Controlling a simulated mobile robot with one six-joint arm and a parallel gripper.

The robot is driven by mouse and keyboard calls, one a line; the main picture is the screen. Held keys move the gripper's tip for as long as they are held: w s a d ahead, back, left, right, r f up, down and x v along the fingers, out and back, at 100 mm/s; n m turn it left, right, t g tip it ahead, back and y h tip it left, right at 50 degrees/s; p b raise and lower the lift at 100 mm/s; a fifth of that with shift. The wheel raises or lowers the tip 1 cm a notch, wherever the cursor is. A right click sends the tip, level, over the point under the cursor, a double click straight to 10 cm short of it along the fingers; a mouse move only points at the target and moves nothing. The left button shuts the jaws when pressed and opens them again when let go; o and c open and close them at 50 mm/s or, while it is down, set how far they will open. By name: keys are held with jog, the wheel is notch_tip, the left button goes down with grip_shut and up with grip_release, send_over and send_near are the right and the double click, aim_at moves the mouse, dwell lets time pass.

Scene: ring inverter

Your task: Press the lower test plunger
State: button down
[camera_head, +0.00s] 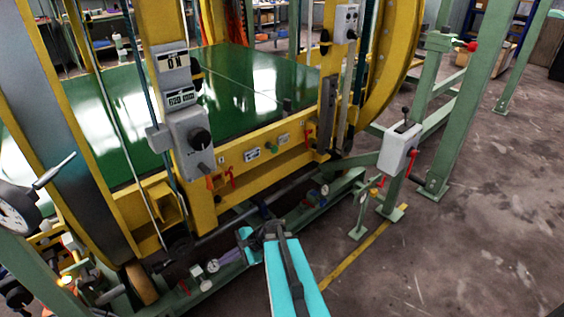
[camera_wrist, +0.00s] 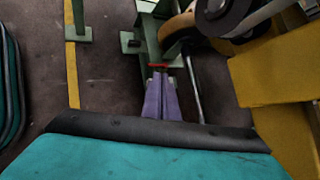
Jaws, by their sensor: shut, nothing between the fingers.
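My gripper (camera_head: 214,265) is low beside the green base rail, at the end of my teal arm. Its purple fingers point left in the head view. In the wrist view my gripper (camera_wrist: 158,74) has its two fingers together, with nothing between them. A small red piece (camera_wrist: 158,66) shows right at the fingertips, in front of a green frame part. It may be the lower test plunger, but I cannot tell for sure. Whether the fingertips touch it is also unclear.
A yellow ring frame (camera_head: 395,60) surrounds a green platform (camera_head: 235,85). A grey control box (camera_head: 190,135) is on the yellow post. A rubber-like wheel (camera_wrist: 178,32) and a yellow beam (camera_wrist: 275,70) are close to the fingers. Open floor (camera_head: 450,250) lies to the right.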

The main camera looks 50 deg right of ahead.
jog(key=w+d+r+m+t+h+b, duration=0.1)
jog(key=d+r+m+t, duration=0.3)
jog(key=d, duration=0.5)
jog(key=w+d+r+m+t+h+b, duration=0.1)
jog(key=d+r+m+t+b, duration=0.1)
jog(key=d+r+m, duration=0.5)
jog(key=s+d+r+m+t+h+b, duration=0.1)
jog(key=s+d+r+m+t+h, duration=0.1)
jog(key=d+r, duration=0.4)
jog(key=s+d+r+m+t+h+b, duration=0.1)
jog(key=s+d+r+m+t+h, duration=0.2)
jog(key=d, duration=1.1)
jog(key=s+r+h, duration=0.1)
jog(key=s+r, duration=0.2)
jog(key=shift+d+r, duration=0.35)
jog(key=shift+r, duration=0.05)
jog(key=b, duration=0.1)
send_near(276, 151)
jog(key=w, duration=0.5)
jog(key=shift+w+d, duration=0.15)
jog(key=shift+w, duration=0.6)
